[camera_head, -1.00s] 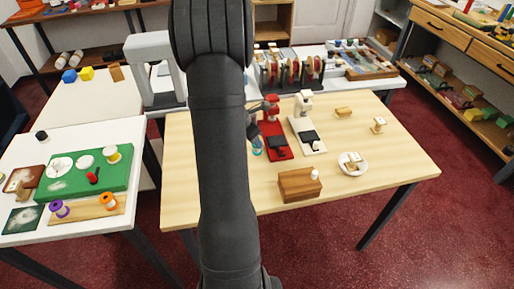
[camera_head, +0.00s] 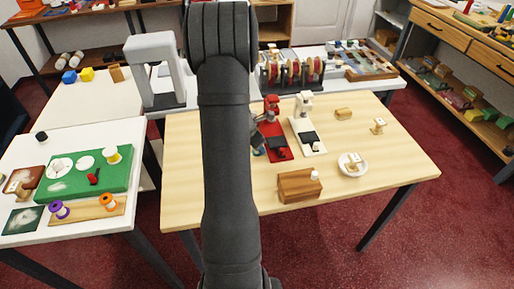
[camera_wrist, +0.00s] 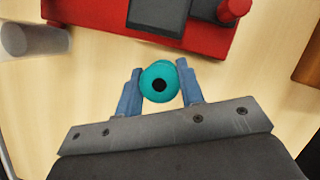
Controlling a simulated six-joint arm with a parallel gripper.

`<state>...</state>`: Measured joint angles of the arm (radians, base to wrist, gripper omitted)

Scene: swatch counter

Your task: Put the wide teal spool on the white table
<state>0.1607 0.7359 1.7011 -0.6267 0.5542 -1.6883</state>
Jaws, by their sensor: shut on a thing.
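The wide teal spool (camera_wrist: 160,82) is seen end-on in the wrist view, with a dark hole in its middle. My gripper (camera_wrist: 161,88) is shut on it, one blue finger on each side. In the head view the spool (camera_head: 258,151) is a small teal patch beside the red press, partly hidden by my arm. I cannot tell whether it touches the wooden table.
A red press (camera_head: 277,140), white press (camera_head: 308,135) and wooden block (camera_head: 298,186) stand on the wooden table (camera_head: 400,160).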

